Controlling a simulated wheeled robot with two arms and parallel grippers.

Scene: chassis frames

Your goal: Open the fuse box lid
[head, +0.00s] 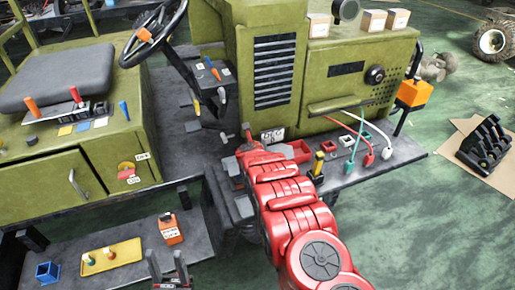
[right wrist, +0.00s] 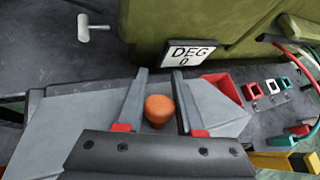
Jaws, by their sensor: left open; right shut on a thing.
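In the right wrist view, a grey panel that looks like the fuse box lid (right wrist: 75,125) lies under my right gripper (right wrist: 159,100). A round orange knob (right wrist: 159,112) stands between that gripper's two fingers, which are shut on it. The fingers and palm cover much of the panel, and its edges and hinge are hard to make out. In the head view my red right arm hides most of the box and the right gripper. My left gripper (head: 169,272) is open and empty at the bottom edge, apart from the box.
A sign reading "DEG 0" (right wrist: 188,54) stands behind the panel. A red tray (right wrist: 225,86) and coloured sockets lie to its right, with red and green cables (head: 364,137) beyond. The green engine housing (head: 345,80) rises behind. A yellow tray (head: 112,255) sits lower left.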

